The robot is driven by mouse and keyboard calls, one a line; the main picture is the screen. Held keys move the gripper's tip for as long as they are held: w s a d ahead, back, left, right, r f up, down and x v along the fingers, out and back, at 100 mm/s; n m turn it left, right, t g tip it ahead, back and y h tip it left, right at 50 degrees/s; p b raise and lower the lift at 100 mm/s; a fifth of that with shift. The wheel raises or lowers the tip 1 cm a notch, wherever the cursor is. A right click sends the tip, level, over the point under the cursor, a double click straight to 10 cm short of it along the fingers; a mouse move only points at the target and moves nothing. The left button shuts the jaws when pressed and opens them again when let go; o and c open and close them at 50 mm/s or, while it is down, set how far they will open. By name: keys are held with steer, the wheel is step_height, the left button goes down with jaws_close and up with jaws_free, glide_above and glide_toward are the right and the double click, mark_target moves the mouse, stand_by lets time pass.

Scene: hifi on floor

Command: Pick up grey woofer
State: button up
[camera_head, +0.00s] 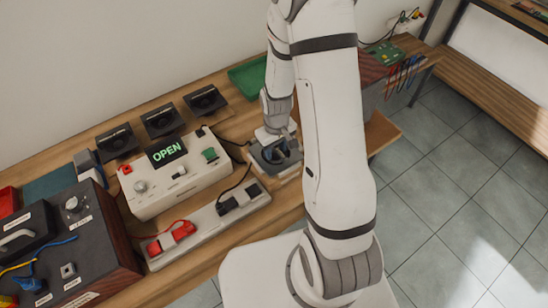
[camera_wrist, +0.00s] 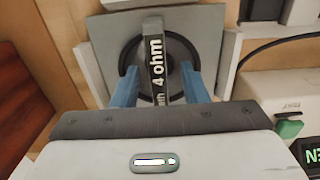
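The grey woofer (camera_head: 270,160) sits under my gripper on the bench, right of the white control box. In the head view my gripper (camera_head: 276,150) is small and partly hides the woofer.
Black woofers (camera_head: 162,120) stand in a row along the wall. The white control box (camera_head: 172,172) with an "OPEN" display and a power strip (camera_head: 208,222) with cables lie close on the left. Tiled floor (camera_head: 450,200) is free at right.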

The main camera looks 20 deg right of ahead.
steer(key=shift+f+b, duration=0.25)
steer(key=shift+b, duration=0.05)
stand_by(0.4)
jaws_close()
